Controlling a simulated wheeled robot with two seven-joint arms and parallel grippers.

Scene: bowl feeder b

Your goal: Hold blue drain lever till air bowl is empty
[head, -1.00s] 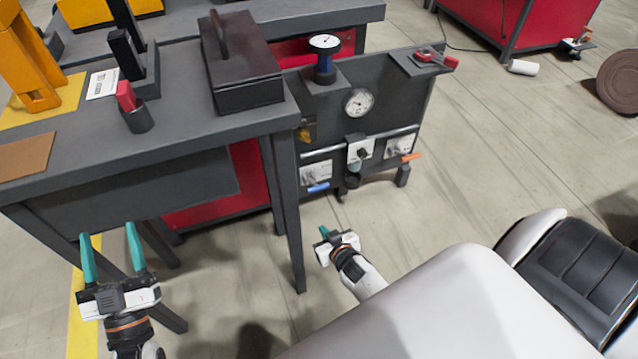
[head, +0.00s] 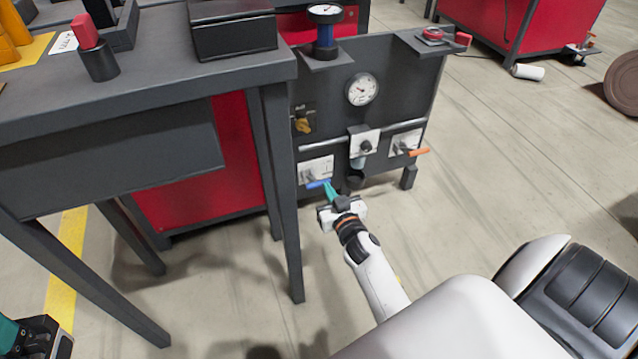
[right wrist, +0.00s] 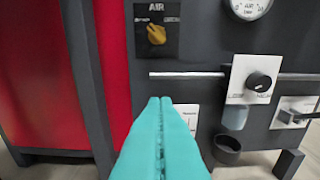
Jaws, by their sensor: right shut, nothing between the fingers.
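The blue drain lever (head: 318,184) sticks out low on the left of the dark panel in the head view. My right gripper (head: 329,190) is shut and empty, its teal fingertips right beside the lever; I cannot tell if they touch it. In the right wrist view the shut fingers (right wrist: 158,100) hide the lever and part of the white plate behind. The air bowl (head: 357,162) hangs under the middle regulator; it shows pale bluish in the right wrist view (right wrist: 235,117). Its fill level is unclear. My left gripper (head: 35,338) is mostly cut off at the lower left.
A black cup (head: 354,181) sits below the bowl. An orange lever (head: 419,152) is at the panel's right, a yellow knob (head: 303,124) at upper left and a round gauge (head: 361,90) above. The table leg (head: 283,200) stands just left of my right gripper.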

